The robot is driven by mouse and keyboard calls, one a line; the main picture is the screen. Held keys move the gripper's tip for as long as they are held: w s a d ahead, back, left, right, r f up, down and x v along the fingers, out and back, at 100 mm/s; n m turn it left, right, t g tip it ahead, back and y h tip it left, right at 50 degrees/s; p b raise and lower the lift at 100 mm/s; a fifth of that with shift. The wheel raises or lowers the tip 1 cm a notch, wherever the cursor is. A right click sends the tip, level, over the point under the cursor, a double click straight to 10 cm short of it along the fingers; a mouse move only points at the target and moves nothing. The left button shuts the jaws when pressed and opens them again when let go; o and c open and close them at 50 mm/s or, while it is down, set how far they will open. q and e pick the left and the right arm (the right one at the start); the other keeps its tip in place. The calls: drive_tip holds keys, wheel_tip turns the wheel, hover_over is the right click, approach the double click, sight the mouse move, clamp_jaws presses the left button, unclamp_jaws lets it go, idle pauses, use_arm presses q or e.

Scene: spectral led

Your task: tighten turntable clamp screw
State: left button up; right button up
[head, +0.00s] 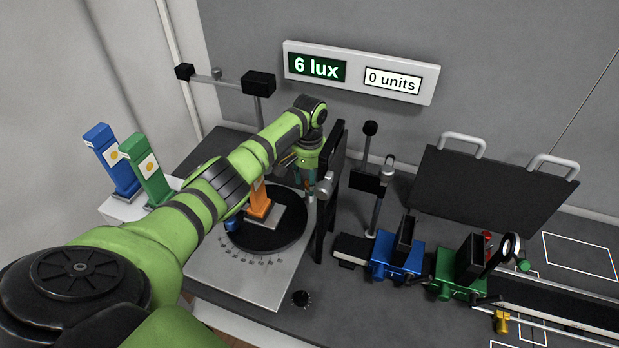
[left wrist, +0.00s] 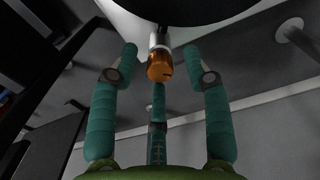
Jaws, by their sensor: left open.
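The black round turntable (head: 285,232) sits on a pale plate with a marked scale (head: 215,258). An orange device (head: 259,198) stands on it. My left gripper (head: 309,192) reaches down at the turntable's far right edge. In the left wrist view, its three teal fingers (left wrist: 166,80) are spread open. An orange knob on a metal shaft, which looks like the clamp screw (left wrist: 160,66), lies between the fingertips, with a gap to the two side fingers. Whether the middle finger touches it, I cannot tell. The knob is hidden in the head view. My right gripper is out of view.
A dark upright panel (head: 325,215) stands close right of my left gripper. Blue (head: 397,262) and green (head: 458,275) mounts sit farther right. Blue (head: 112,160) and green (head: 148,170) devices stand at left. The wall display (head: 358,72) reads 6 lux and 0 units.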

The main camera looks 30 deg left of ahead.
use_arm(q)
clamp_jaws()
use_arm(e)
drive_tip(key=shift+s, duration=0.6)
use_arm(q)
drive_tip(key=shift+m, duration=0.5)
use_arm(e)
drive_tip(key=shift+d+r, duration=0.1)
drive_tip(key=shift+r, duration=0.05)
use_arm(q)
drive_tip(key=m+p, duration=0.1)
drive_tip(key=m, duration=0.1)
drive_tip(key=shift+m, duration=0.4)
drive_tip(key=m, duration=0.5)
drive_tip(key=shift+p, duration=0.35)
drive_tip(key=m, duration=1.1)
drive_tip(key=shift+b, duration=0.3)
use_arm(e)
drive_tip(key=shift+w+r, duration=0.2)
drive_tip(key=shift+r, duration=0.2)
